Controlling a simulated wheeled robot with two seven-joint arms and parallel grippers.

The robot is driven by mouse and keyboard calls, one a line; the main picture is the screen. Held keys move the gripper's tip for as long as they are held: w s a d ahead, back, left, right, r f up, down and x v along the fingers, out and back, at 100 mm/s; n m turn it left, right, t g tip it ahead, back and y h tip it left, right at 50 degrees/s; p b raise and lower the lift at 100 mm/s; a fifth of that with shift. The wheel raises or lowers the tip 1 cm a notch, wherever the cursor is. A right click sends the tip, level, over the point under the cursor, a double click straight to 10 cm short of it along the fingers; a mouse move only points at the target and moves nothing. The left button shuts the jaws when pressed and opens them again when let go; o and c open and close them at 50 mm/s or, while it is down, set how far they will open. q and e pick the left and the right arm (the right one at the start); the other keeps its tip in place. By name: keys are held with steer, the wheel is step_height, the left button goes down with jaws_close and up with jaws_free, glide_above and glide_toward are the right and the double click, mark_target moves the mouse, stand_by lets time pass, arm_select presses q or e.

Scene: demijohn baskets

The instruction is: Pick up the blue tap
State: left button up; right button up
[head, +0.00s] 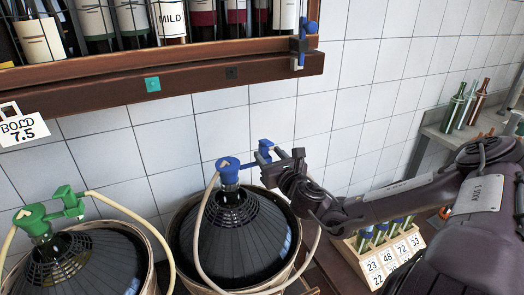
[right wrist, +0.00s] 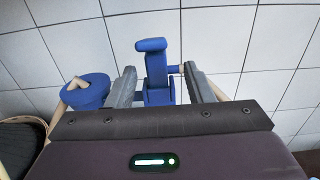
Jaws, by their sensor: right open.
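The blue tap (head: 264,150) stands out to the right of the blue cap (head: 228,168) on top of the middle demijohn (head: 232,235). In the right wrist view the blue tap (right wrist: 153,62) stands upright between my two fingers, and the blue cap (right wrist: 86,92) is to the left of them. My right gripper (head: 284,158) reaches in from the right beside the tap. Its fingers are open, with a gap visible on each side of the tap. Whether either finger touches it I cannot tell. My left gripper is not in view.
A green tap and cap (head: 38,218) sit on the demijohn at left, with pale hoses around. A wooden bottle rack (head: 180,80) hangs above, with a blue-topped fitting (head: 305,45) at its end. A numbered crate (head: 390,258) stands right, below my arm. Tiled wall is behind.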

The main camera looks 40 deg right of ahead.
mark_target(261, 145)
steer(key=shift+w+d+r, duration=0.1)
steer(key=shift+w, duration=0.3)
steer(key=shift+w+d+r+p, duration=0.15)
steer(key=shift+w+p, duration=0.15)
steer(key=shift+w, duration=0.35)
steer(key=shift+p+x, duration=0.35)
steer(key=shift+x, duration=1.4)
steer(key=shift+w, duration=0.1)
steer(key=shift+c, duration=0.5)
steer(key=c, duration=0.5)
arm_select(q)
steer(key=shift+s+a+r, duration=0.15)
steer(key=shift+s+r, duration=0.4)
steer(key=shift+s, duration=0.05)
arm_select(e)
jaws_close()
